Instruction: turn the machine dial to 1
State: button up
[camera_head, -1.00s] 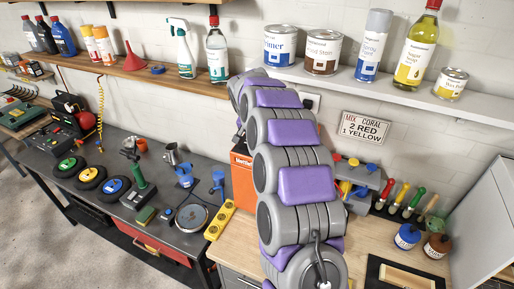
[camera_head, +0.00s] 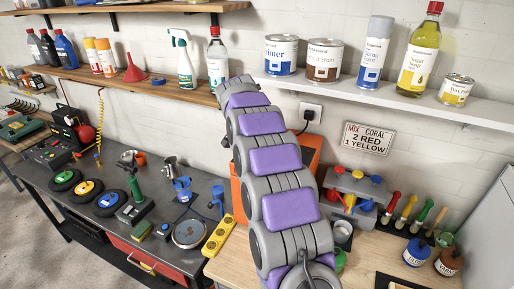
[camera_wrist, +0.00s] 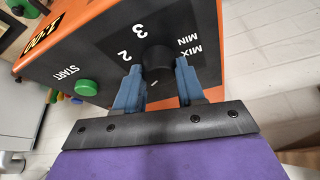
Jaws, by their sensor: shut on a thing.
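The orange machine (camera_head: 312,146) stands behind my arm in the head view, mostly hidden by it. In the wrist view its dark front panel (camera_wrist: 60,68) is seen upside down. The black dial (camera_wrist: 157,57) sits between the two blue fingers of my gripper (camera_wrist: 158,82), which is shut on it. White marks 2 and 3 show left of the dial, and "MIX MIN" shows to its right. A small white mark shows below the dial, partly hidden. I cannot tell where the dial points. In the head view my gripper is hidden behind the arm.

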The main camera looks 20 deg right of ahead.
jog(key=o, duration=1)
jog(key=shift+a, duration=0.1)
jog(key=shift+r, duration=0.1)
jog(key=p+v, duration=0.1)
jog(key=v, duration=1.6)
jog(key=shift+a, duration=0.2)
